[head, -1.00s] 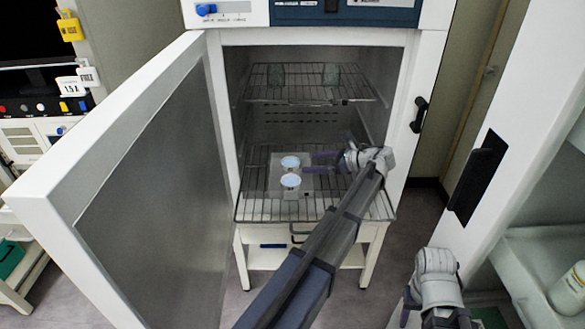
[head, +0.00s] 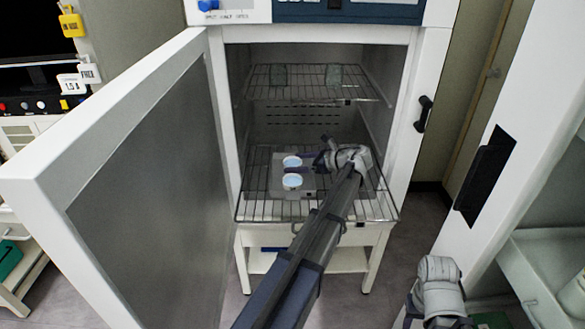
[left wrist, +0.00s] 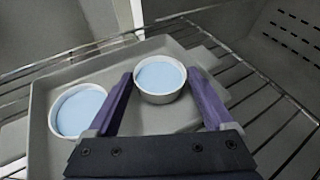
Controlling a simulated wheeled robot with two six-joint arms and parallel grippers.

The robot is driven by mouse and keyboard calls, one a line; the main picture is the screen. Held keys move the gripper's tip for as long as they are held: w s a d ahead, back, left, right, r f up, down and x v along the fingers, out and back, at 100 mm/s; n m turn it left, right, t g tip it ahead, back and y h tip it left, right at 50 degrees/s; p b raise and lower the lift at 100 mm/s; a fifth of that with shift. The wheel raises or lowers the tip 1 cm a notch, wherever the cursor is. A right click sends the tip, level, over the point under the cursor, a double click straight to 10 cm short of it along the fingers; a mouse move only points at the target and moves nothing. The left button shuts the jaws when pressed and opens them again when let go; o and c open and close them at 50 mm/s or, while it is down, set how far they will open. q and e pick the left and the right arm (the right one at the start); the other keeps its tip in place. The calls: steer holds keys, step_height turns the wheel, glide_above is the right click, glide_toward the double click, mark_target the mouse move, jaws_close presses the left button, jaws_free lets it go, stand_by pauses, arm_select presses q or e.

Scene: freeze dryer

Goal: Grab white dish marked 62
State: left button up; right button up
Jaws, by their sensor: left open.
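Two round white dishes with pale blue contents sit on a grey tray (head: 262,183) on the lower wire rack. The far dish (head: 292,162) shows in the left wrist view (left wrist: 160,78) between my fingers. The near dish (head: 292,182) appears left of my fingers in the left wrist view (left wrist: 78,110). I can read no number on either dish. My left gripper (left wrist: 160,75) is open, its purple fingers on either side of the far dish; contact cannot be told. In the head view it (head: 316,160) is just right of that dish. No right gripper fingers show.
The cabinet door (head: 140,190) stands wide open to the left. An upper wire rack (head: 310,85) hangs above the tray with two small greenish items on it. Another white door with a black handle (head: 485,175) stands at the right.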

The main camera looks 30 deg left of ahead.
arm_select(q)
steer(key=c, duration=1)
steer(key=shift+r, duration=0.1)
